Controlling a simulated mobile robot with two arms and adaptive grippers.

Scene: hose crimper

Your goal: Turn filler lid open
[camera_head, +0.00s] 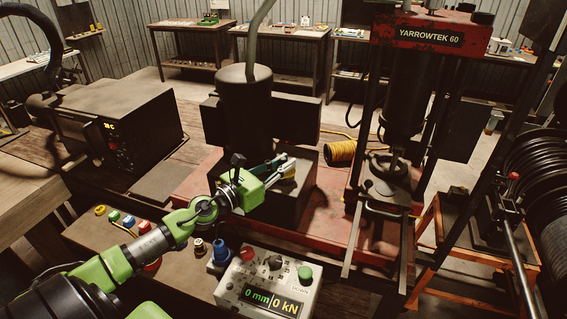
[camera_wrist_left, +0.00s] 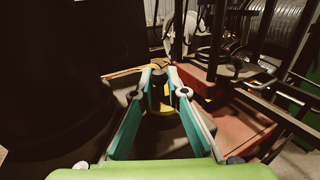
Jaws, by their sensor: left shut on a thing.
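My left gripper (camera_head: 281,168) reaches in from the left, over the top of the dark box-shaped unit beside the black cylinder. In the left wrist view the two teal fingers (camera_wrist_left: 160,77) close from both sides on a small dark cap with yellow on it, which I take to be the filler lid (camera_wrist_left: 160,98). My right gripper is not in view.
The black cylinder (camera_head: 245,105) with a hose on top stands close behind my gripper. A control box (camera_head: 268,287) with a display is in front.

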